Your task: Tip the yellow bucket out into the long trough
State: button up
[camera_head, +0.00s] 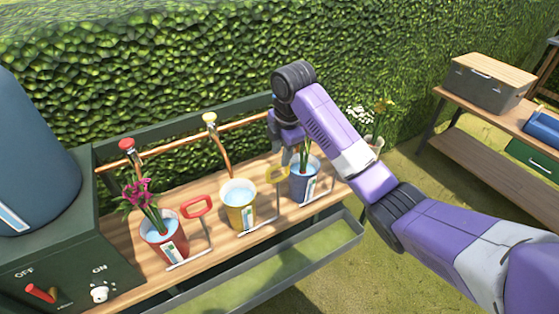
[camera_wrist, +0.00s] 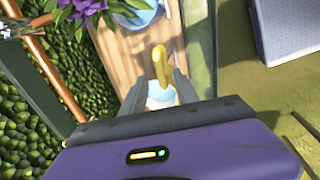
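The yellow bucket (camera_head: 239,217) stands upright on the wooden bench, with pale blue water inside. Its yellow lever handle (camera_head: 279,173) rises on a metal rod to its right. The long grey trough (camera_head: 330,247) runs along the bench's front edge, below the bucket. My gripper (camera_head: 292,157) is above the bench by the yellow handle, pointing down. In the wrist view the yellow handle (camera_wrist: 160,64) shows between and just beyond my two parted fingertips (camera_wrist: 158,80). The fingers look open and apart from it. The bucket's water (camera_wrist: 161,97) shows between the fingers.
A red bucket (camera_head: 164,248) with pink flowers and a red handle (camera_head: 199,206) stands left. A blue bucket (camera_head: 305,186) with a plant stands right, close to my gripper. A copper pipe (camera_head: 180,136) with taps runs behind. A hedge (camera_head: 180,60) backs the bench.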

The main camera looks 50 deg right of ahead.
aim_at(279, 165)
jog(key=shift+w+d+f, duration=0.1)
jog(key=shift+w+f, duration=0.1)
jog(key=shift+f, duration=0.85)
jog(key=shift+w+d+f, duration=0.1)
jog(key=shift+w+f, duration=0.1)
jog(key=shift+f, duration=0.85)
jog(key=shift+a, duration=0.1)
jog(key=shift+c, duration=0.5)
grip_shut()
